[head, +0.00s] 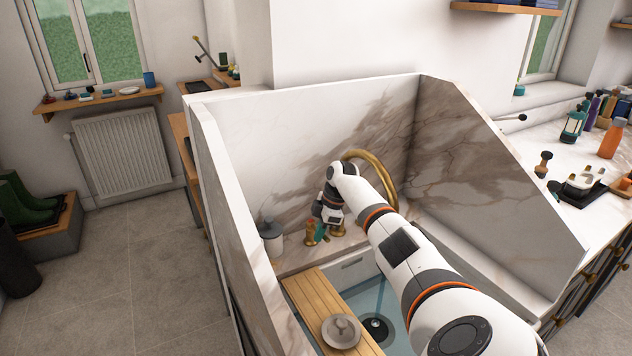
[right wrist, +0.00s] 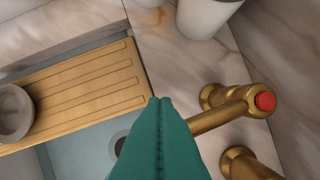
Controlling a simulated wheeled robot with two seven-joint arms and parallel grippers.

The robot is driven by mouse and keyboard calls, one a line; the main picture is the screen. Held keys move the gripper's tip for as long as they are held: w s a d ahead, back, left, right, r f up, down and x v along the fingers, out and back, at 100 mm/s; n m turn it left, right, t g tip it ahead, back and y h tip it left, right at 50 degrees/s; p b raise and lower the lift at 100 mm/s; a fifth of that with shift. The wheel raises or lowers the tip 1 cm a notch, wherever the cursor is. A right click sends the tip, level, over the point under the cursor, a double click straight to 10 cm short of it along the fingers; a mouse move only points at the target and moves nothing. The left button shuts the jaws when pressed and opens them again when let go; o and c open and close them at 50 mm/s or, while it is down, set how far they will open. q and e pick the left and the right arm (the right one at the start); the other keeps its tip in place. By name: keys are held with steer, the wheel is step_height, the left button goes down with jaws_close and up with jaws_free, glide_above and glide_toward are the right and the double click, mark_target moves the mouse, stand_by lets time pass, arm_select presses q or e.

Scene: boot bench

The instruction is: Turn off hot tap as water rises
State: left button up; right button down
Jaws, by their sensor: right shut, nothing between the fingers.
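The hot tap (right wrist: 265,100) is brass with a red cap, at the right of the right wrist view. Its brass lever (right wrist: 212,117) reaches left until my fingers hide its end. A second brass fitting (right wrist: 245,164) stands below it, partly cut off. The curved brass spout (head: 378,168) rises behind my arm in the head view. My right gripper (head: 320,236), with teal fingers, points down among the brass fittings. Its fingers (right wrist: 160,105) are shut and empty beside the lever; I cannot tell if they touch it. Pale blue water (head: 368,300) shows in the sink. My left gripper is out of view.
A slatted wooden board (head: 306,295) spans the sink, with a round grey dish (head: 341,331) on it. A dark drain (head: 376,326) shows beside it. A white jar (head: 271,240) stands left of the tap. Marble panels (head: 500,180) wall the sink in.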

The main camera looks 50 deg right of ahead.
stand_by(0.6)
step_height(320, 180, up, 10)
steer(key=b, duration=0.1)
stand_by(0.3)
